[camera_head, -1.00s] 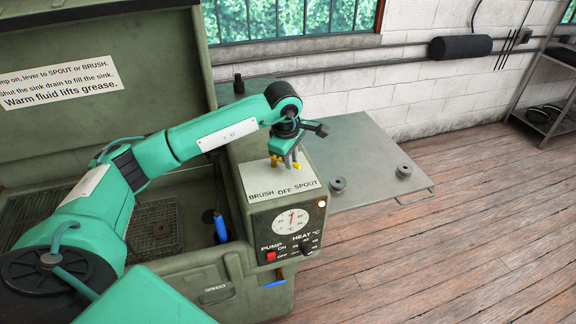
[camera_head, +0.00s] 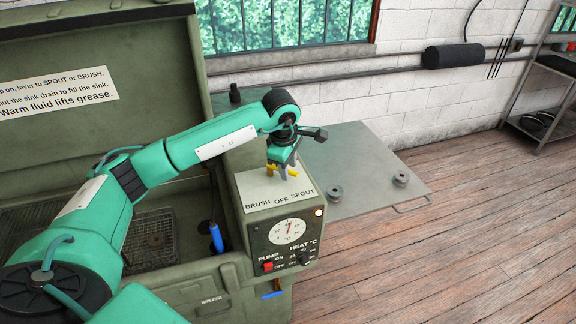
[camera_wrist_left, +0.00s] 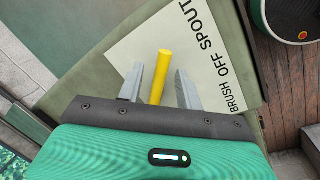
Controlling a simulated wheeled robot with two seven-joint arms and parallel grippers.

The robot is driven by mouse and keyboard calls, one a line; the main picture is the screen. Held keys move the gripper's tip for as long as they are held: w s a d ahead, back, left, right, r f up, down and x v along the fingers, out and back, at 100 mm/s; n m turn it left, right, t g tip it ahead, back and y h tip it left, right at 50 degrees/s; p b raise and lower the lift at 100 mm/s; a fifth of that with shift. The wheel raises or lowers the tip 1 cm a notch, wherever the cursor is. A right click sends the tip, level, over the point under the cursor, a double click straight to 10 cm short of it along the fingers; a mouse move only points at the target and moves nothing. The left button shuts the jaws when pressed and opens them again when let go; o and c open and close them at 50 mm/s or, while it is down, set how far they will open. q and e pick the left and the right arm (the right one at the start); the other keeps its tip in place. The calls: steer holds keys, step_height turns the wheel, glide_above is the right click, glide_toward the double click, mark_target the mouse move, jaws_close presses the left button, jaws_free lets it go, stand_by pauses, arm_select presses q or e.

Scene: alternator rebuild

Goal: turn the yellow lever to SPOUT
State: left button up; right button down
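The yellow lever (camera_wrist_left: 161,75) is a short rod above the pale label plate (camera_head: 262,190) on top of the washer's control box. The plate reads BRUSH, OFF and SPOUT. My left gripper (camera_head: 279,171) is over the plate, fingers down, with yellow showing on both sides of them. In the left wrist view, the lever lies between the two grey fingers, with a visible gap on each side, so the gripper is open around it. The lever's pivot end is hidden, and I cannot tell exactly which word it points to. My right gripper is out of view.
The box front (camera_head: 286,240) has a dial, a red pump switch and a black heat knob. The open sink with a grate (camera_head: 155,228) and a blue-handled brush (camera_head: 216,237) is left of it. A grey table (camera_head: 365,165) stands behind right. The wooden floor is clear.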

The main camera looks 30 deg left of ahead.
arm_select(q)
step_height(320, 180, up, 14)
steer(key=s+b, duration=0.2)
steer(key=b, duration=0.1)
steer(key=shift+s+d+f, duration=0.15)
steer(key=shift+s+f, duration=0.1)
steer(key=shift+s, duration=0.1)
stand_by(0.3)
